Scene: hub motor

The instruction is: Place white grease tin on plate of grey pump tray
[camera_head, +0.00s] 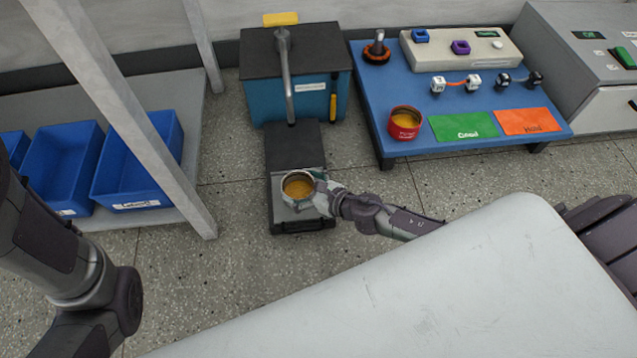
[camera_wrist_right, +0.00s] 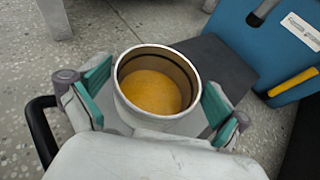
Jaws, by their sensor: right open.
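The white grease tin (camera_head: 298,184), open at the top with yellow-orange grease inside, stands upright on the grey plate (camera_head: 281,212) at the front of the dark pump tray (camera_head: 294,145). In the right wrist view the tin (camera_wrist_right: 152,88) sits between my right gripper's teal-padded fingers. My right gripper (camera_head: 304,193) is open, with one finger on each side of the tin and small gaps visible. The tin hides part of the plate, and its underside is not visible. My left arm shows at the left, but its gripper is out of view.
Behind the tray stands the blue pump box (camera_head: 263,95) with a lever and yellow handle. A blue table (camera_head: 400,75) at the right holds a red tin (camera_head: 405,123), green and orange mats and small parts. Blue bins (camera_head: 138,165) sit on a shelf with posts at the left.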

